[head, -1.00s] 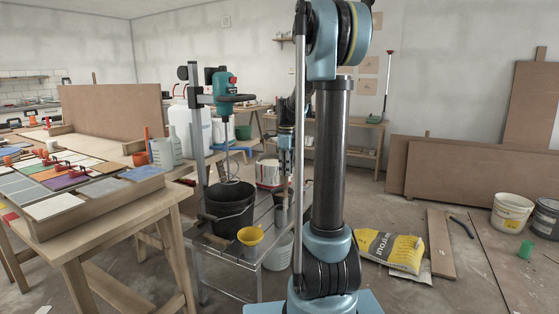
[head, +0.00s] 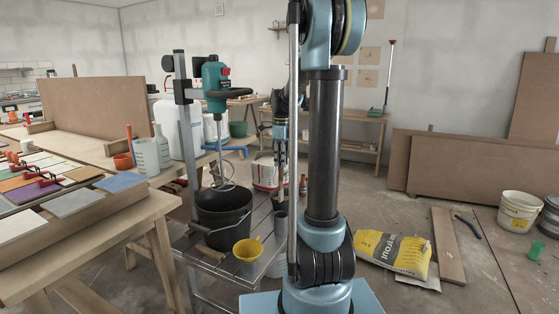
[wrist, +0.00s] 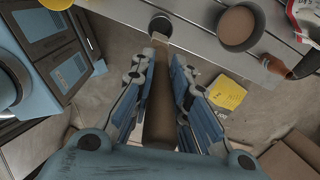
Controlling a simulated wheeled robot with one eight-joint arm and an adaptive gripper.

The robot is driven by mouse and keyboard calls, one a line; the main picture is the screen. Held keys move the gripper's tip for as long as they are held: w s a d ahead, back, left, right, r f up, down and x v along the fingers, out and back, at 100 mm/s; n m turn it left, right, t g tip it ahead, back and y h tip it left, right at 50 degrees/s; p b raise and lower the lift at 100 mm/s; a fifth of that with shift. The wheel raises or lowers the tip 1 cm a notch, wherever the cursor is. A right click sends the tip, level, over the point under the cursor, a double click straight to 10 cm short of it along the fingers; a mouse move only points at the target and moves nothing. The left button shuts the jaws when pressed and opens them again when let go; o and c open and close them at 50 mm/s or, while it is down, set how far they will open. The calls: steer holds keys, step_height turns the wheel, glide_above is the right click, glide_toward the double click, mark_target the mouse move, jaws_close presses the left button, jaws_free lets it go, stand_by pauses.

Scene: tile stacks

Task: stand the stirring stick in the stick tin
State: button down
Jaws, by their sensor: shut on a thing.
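My gripper (head: 280,137) is over the metal cart, partly hidden by my arm in the head view. In the wrist view my gripper (wrist: 168,92) is shut on the stirring stick (wrist: 159,110), a brown stick running away between the fingers. Its far end appears just below a small round tin with a dark opening (wrist: 161,25), which looks like the stick tin. I cannot tell how high the end is above the tin's rim.
A round container with brown contents (wrist: 238,27) and a brown bottle (wrist: 284,69) are right of the tin. A yellow bag (head: 395,251) lies on the floor.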

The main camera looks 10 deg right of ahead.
mark_target(281, 181)
steer(key=shift+w, duration=0.1)
steer(key=shift+f, duration=0.15)
steer(key=shift+f, duration=6.3)
